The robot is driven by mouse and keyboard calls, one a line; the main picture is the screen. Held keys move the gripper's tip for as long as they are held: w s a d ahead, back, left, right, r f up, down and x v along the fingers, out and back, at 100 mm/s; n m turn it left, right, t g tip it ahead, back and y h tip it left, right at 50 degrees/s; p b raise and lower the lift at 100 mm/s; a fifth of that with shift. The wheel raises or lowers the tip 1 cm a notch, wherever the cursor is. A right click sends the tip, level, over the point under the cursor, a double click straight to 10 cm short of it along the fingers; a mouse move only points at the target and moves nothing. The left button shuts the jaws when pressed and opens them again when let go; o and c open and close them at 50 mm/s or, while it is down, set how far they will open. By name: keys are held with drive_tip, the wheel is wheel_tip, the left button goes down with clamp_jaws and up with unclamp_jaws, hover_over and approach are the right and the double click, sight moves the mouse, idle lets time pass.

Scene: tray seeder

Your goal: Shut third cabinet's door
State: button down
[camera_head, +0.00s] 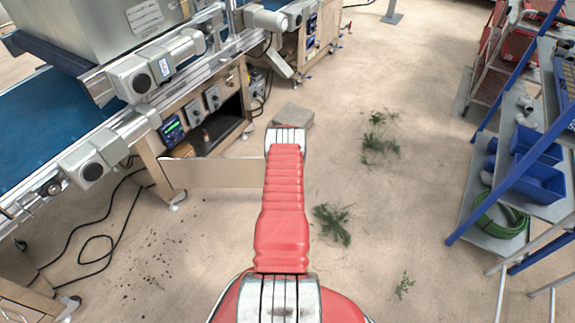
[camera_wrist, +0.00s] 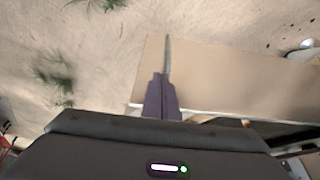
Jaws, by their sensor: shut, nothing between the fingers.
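The cabinet door, a flat beige panel (camera_head: 215,174), stands open out from the cabinet under the conveyor machine. Its far end passes behind my red arm in the head view. The cabinet's dark opening (camera_head: 222,128) shows behind it. In the wrist view the door (camera_wrist: 225,82) fills the centre right. My gripper (camera_wrist: 167,60) shows there with its narrow fingers together and empty, overlapping the door near its left edge. I cannot tell whether they touch it. In the head view the arm hides the gripper.
A grey block (camera_head: 294,115) lies on the floor just past my arm. Weed tufts (camera_head: 333,222) are scattered to the right. A blue shelf rack (camera_head: 500,180) stands at the right. Black cables (camera_head: 95,240) lie at the left. The floor between is mostly free.

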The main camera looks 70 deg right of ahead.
drive_tip(key=s+a+f+v, duration=0.1)
drive_tip(key=a+v, duration=0.1)
drive_tip(key=v, duration=0.9)
drive_tip(key=shift+a, duration=0.2)
idle(0.4)
drive_tip(key=shift+w+r, duration=0.1)
drive_tip(key=shift+r, duration=0.05)
